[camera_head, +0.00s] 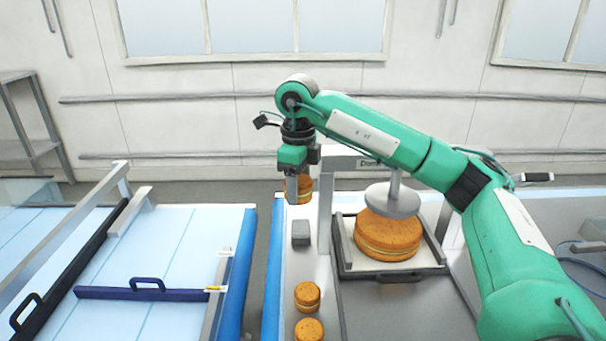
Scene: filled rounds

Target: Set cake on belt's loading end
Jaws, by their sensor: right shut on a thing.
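My right gripper (292,190) hangs fingers-down over the narrow pale counter in the middle. It is shut on a small round filled cake (306,188), golden brown, partly hidden behind the fingers. Whether the cake touches the surface below, I cannot tell. The light blue surface (185,245) with a blue side on the left looks like the belt; which end is for loading is not clear. My left gripper is not in view.
Two small cakes (307,296) (309,330) and a grey block (300,232) stand on the counter. A large cake (388,232) sits in a dark-rimmed tray (346,262) under a grey disc (392,202). A dark blue bar (145,294) crosses the light blue surface.

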